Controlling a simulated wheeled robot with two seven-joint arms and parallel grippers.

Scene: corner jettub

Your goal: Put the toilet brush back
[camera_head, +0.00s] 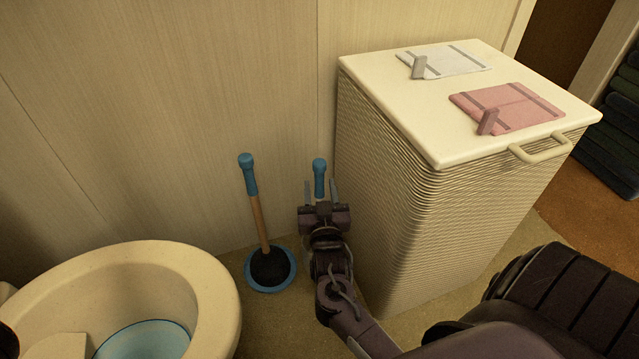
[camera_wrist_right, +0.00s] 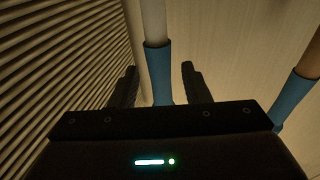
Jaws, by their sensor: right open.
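The toilet brush shows its blue handle (camera_head: 319,175) upright near the wall, between the plunger and the white hamper. Its lower part and any holder are hidden behind my right gripper in the head view. My right gripper (camera_head: 320,192) is open, with a finger on each side of the brush handle. In the right wrist view, the blue handle (camera_wrist_right: 158,72) and a pale shaft show between the open fingers (camera_wrist_right: 159,84). My left gripper is not in view.
A plunger (camera_head: 257,215) with a blue grip and wooden stick stands left of the brush in a blue-rimmed base (camera_head: 291,268). The toilet (camera_head: 215,290) is at lower left. A ribbed hamper (camera_head: 400,200) stands close on the right, with white and pink cloths (camera_head: 525,105) on its lid.

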